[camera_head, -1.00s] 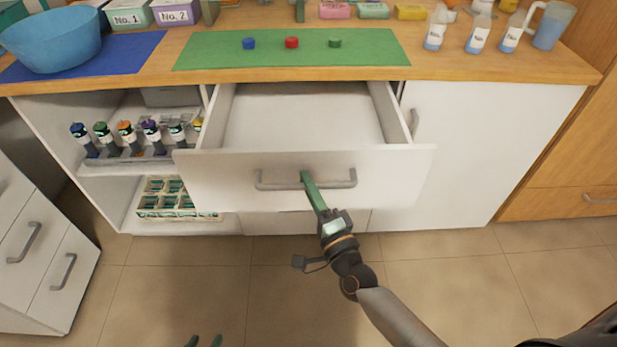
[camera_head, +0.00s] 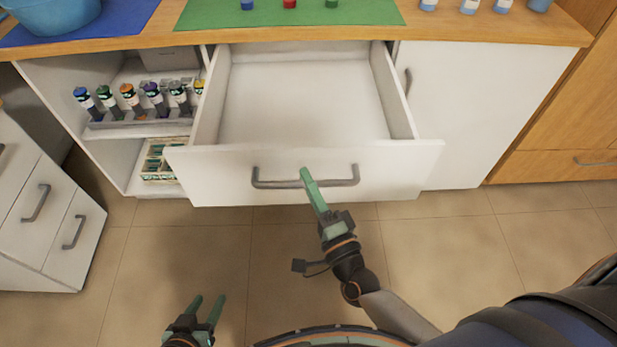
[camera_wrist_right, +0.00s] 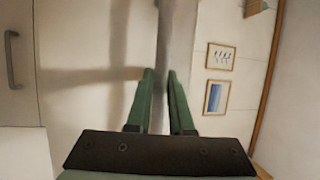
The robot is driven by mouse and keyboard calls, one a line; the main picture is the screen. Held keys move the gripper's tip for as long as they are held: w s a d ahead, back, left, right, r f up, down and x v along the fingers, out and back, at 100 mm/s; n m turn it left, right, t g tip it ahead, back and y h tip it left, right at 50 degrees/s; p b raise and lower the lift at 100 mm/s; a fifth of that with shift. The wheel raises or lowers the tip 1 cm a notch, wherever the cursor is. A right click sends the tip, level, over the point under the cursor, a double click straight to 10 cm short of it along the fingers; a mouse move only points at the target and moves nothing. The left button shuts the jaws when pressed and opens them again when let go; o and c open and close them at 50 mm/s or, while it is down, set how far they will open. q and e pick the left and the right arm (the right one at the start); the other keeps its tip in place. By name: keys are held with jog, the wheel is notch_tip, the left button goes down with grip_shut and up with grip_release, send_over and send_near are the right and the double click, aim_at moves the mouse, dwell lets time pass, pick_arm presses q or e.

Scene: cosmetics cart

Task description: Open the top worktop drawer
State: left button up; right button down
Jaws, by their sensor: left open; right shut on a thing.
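The top worktop drawer (camera_head: 215,177) is pulled well out from under the wooden worktop, and its white inside (camera_head: 303,100) looks empty. Its grey bar handle (camera_head: 275,184) runs along the front panel. In the right wrist view the green fingers (camera_wrist_right: 160,95) stand on either side of the grey handle bar (camera_wrist_right: 163,75). My left gripper (camera_head: 209,306) is open and empty, low over the floor at the bottom of the head view.
The worktop (camera_head: 160,38) carries a green mat (camera_head: 370,12) with coloured caps. An open shelf at left holds several bottles (camera_head: 130,97). A white cabinet (camera_head: 40,215) stands at far left. A closed white door (camera_head: 480,110) is at right. The floor before the drawer is clear.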

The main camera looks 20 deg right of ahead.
jog(key=c, duration=1.1)
grip_release()
pick_arm(q)
jog(key=shift+s+a+f, duration=0.1)
jog(key=shift+s+f, duration=0.1)
jog(key=shift+s, duration=0.1)
pick_arm(e)
jog(key=o, duration=0.3)
pick_arm(q)
jog(key=shift+s, duration=0.1)
